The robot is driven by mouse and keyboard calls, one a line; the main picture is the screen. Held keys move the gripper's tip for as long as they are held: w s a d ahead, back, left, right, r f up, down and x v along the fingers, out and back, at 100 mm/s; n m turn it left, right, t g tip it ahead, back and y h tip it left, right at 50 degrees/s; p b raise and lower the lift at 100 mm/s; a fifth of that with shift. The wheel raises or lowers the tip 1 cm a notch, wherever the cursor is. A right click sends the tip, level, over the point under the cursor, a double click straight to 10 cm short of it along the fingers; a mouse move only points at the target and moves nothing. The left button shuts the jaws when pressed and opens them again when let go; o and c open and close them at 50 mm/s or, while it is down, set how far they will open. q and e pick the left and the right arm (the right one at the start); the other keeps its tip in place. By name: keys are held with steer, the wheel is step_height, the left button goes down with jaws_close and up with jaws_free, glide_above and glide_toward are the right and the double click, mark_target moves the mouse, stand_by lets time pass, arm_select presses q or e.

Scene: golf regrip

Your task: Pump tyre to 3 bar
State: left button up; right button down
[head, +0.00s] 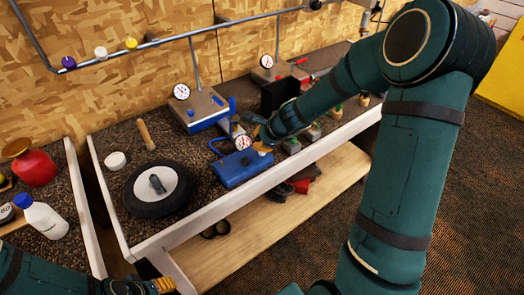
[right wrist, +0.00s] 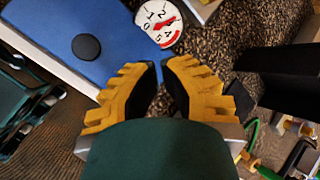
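The black tyre (head: 140,206) lies flat on the workbench, with a pale hub and a dark fitting at its middle. A blue box (head: 238,172) sits to its right near the front edge, and it also shows in the right wrist view (right wrist: 55,30). A round white dial gauge (head: 243,143) stands at its back edge; in the right wrist view the gauge (right wrist: 158,22) shows numbers and red, but I cannot read it surely. My right gripper (head: 262,147) is beside the gauge; its yellow fingers (right wrist: 166,72) are apart. My left gripper (head: 164,286) is at the bottom, mostly cut off.
Two more gauge units stand behind, one blue-based (head: 205,110) and one with red parts (head: 280,70). A wooden-handled tool (head: 146,134) and white cup (head: 115,160) are near the tyre. A pipe (head: 160,42) crosses above.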

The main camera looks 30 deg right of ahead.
steer(key=shift+f+b, duration=0.4)
steer(key=shift+f, duration=0.05)
stand_by(0.4)
stand_by(0.6)
steer(key=shift+r+p, duration=0.9)
steer(key=shift+r, duration=0.05)
step_height(320, 180, up, 5)
steer(key=p, duration=0.4)
steer(key=shift+p, duration=0.4)
